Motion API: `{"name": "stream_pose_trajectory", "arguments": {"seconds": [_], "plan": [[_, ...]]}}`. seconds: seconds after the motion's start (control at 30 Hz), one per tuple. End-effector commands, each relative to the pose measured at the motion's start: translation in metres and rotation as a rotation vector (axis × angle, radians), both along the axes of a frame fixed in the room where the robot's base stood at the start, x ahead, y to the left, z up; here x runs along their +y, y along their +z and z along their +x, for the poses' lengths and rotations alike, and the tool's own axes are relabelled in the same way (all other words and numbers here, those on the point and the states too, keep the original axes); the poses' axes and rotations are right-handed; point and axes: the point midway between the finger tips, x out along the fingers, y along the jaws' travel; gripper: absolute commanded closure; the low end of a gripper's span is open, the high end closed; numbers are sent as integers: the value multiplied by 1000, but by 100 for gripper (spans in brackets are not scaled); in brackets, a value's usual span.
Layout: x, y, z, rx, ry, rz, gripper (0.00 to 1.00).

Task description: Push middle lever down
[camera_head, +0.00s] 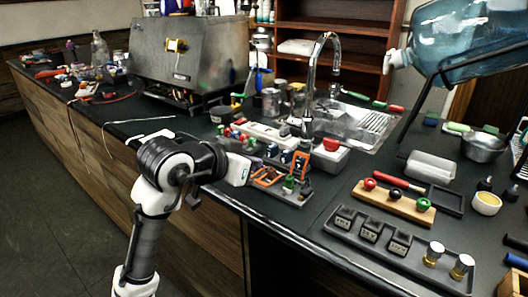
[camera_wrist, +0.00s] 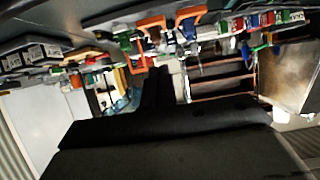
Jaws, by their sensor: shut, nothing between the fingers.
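A dark rack (camera_head: 290,192) stands near the counter's front edge in the head view. Orange lever-like frames and small blue, red and green pieces sit on it. One orange frame (camera_head: 268,178) lies low at the front, and another (camera_head: 300,165) stands more upright. I cannot tell which one is the middle lever. My gripper (camera_head: 240,168) is shut and empty at the rack's left side, with its tips partly hidden. Contact with a lever cannot be told. The tilted wrist view shows orange frames (camera_wrist: 190,15) near the top and my dark gripper body below.
A steel machine (camera_head: 190,60) stands at the back left. A tap (camera_head: 315,85) and sink are behind the rack. A wooden block with coloured knobs (camera_head: 393,203) and a grey tray (camera_head: 400,243) lie to the right. Tools and small parts crowd the counter.

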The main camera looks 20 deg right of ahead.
Motion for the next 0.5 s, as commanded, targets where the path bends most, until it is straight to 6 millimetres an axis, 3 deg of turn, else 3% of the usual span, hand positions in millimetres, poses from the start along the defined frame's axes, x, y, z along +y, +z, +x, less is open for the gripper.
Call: {"name": "stream_pose_trajectory", "arguments": {"seconds": [0.2, 0.5], "plan": [[22, -9, -13, 0, 0, 0, 100], [26, -10, -16, 0, 0, 0, 100]]}}
